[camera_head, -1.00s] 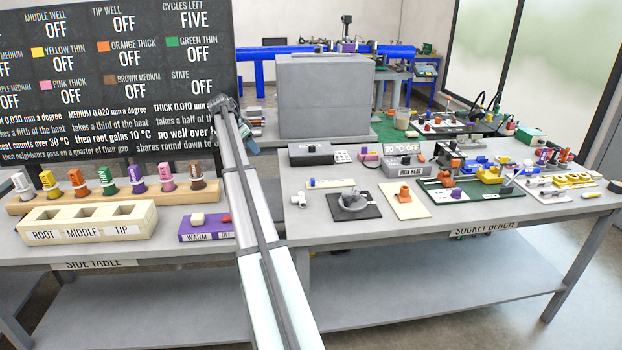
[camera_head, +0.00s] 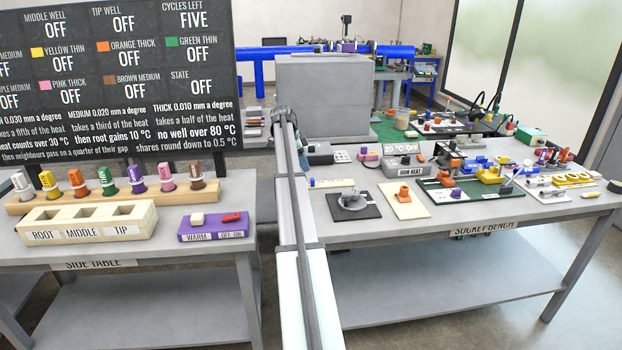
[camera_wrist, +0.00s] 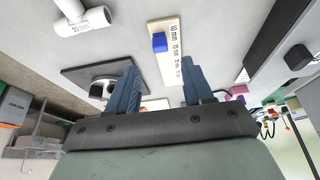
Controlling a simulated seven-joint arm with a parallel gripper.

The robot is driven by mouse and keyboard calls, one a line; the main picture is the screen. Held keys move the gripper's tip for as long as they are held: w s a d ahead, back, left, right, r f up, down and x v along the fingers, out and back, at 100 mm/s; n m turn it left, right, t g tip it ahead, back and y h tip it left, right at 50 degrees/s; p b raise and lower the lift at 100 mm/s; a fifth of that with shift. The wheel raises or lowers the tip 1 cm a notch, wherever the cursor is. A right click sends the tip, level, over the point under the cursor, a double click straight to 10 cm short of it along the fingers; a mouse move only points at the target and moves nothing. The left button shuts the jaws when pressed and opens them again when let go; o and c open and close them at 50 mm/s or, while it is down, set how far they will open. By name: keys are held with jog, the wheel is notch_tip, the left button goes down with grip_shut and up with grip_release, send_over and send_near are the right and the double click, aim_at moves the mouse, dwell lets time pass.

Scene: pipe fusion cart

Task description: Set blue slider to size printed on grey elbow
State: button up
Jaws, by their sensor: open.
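The blue slider (camera_wrist: 159,42) sits on a cream size strip (camera_wrist: 166,60) near one end of its row of printed sizes, which are too small to read surely. The strip also shows in the head view (camera_head: 335,183). A pale grey pipe fitting (camera_wrist: 82,18), likely the elbow, lies left of the strip in the wrist view, cut by the top edge. It bears a small label that I cannot read surely. My arm hides it in the head view. My gripper (camera_wrist: 158,68) is open and empty, with its fingertips on either side of the strip in the picture; contact is not visible.
A black mat (camera_head: 375,212) with a grey device (camera_head: 354,200) lies beside the strip. A cream plate with an orange fitting (camera_head: 403,195) and a green board (camera_head: 440,205) stand further right. The iron heat box (camera_head: 403,167) is behind them.

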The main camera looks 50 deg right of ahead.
aim_at(312, 179)
jog(key=x, duration=0.7)
jog(key=shift+s+d+f, duration=0.1)
jog(key=shift+f, duration=0.2)
grip_shut()
dwell(0.4)
